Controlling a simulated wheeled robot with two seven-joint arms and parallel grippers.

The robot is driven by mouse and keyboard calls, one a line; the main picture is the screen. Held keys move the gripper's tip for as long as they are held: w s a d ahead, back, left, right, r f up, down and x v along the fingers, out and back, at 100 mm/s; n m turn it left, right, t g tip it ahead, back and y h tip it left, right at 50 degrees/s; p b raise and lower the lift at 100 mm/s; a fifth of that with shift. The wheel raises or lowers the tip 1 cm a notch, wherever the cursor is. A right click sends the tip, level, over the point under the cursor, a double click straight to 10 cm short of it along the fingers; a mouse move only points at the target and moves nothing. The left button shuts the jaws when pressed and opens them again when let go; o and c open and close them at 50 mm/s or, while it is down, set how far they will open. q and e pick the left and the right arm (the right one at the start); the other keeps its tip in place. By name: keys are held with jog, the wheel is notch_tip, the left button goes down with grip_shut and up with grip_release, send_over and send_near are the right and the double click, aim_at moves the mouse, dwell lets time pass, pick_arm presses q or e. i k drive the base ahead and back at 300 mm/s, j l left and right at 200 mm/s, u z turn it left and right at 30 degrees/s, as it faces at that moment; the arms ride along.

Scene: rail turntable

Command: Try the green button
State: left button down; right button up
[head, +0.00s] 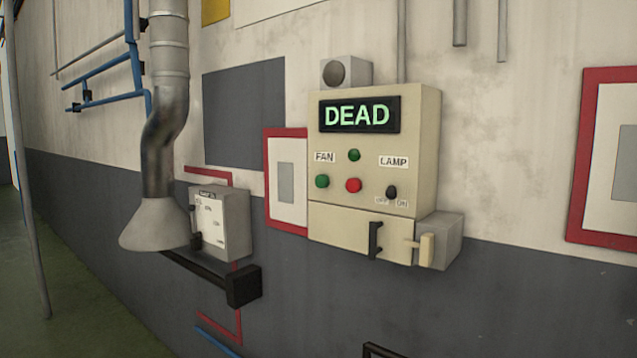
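A beige control box (425,150) is mounted on the wall, right of the picture's middle. The green button (322,181) sits at the left of its face, below the FAN label (325,157). A red button (353,185) is beside it on the right. A smaller dark green round piece (354,155), perhaps a lamp, is above the red button. The display (360,115) reads DEAD in green letters. A black switch (391,192) is under the LAMP label (393,162). Neither gripper is in view.
A lower panel has a black handle (375,240), with a cream lever (426,250) on the grey box (449,238) at its right. A smaller grey box (236,222) and a metal duct with a flared hood (157,226) are at left. A black bar (215,275) juts below them.

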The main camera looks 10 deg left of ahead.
aim_at(321, 181)
jog(key=z, duration=0.35)
jog(key=i+j+z, duration=0.1)
jog(key=j+z, duration=0.65)
jog(key=j, duration=0.15)
jog(key=j+z, duration=0.35)
jog(key=j, duration=1.1)
